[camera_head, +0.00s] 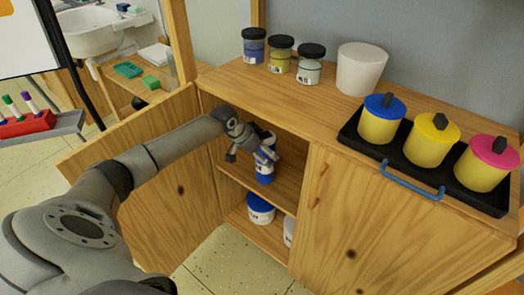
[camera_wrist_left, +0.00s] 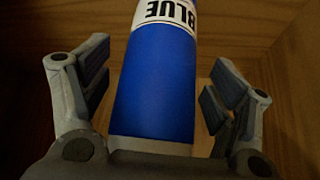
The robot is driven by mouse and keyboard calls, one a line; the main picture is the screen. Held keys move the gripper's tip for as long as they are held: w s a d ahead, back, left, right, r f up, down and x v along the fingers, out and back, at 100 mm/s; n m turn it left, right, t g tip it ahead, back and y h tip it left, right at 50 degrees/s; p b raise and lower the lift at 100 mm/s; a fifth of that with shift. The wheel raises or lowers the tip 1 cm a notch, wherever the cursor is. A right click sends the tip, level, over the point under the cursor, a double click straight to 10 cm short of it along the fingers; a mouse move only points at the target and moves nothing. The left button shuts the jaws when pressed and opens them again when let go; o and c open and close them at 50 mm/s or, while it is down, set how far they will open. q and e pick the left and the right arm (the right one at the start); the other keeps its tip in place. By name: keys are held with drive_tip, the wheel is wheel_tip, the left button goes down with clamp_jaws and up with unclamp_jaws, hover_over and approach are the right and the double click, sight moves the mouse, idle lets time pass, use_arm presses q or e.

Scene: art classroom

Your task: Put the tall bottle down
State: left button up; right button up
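The tall bottle (camera_head: 265,174) is blue with a white label and stands upright on the upper shelf (camera_head: 284,192) inside the open cabinet. In the left wrist view the bottle (camera_wrist_left: 158,85) shows the word BLUE and stands between the fingers. My left gripper (camera_head: 256,152) reaches into the cabinet around the bottle. In the left wrist view its fingers (camera_wrist_left: 158,95) are spread, with a gap on each side of the bottle. The bottle's top is partly hidden by the gripper in the head view. My right gripper is not in view.
An open cabinet door (camera_head: 150,190) is on the left, under my arm. A blue-lidded tub (camera_head: 261,209) sits on the lower shelf. The cabinet top holds paint jars (camera_head: 281,54), a white bucket (camera_head: 361,69) and a black tray (camera_head: 398,165) with lidded pots.

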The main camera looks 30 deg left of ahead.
use_arm(q)
drive_tip(key=p+v, duration=0.1)
drive_tip(key=v, duration=0.6)
drive_tip(key=shift+r+p, duration=0.25)
drive_tip(key=shift+p, duration=0.1)
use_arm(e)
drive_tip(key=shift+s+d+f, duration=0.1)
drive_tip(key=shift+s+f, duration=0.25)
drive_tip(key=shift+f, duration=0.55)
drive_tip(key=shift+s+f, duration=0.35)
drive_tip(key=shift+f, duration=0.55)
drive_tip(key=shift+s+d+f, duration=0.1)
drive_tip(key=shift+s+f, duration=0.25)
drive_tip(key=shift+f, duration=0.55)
use_arm(q)
drive_tip(key=shift+s, duration=0.1)
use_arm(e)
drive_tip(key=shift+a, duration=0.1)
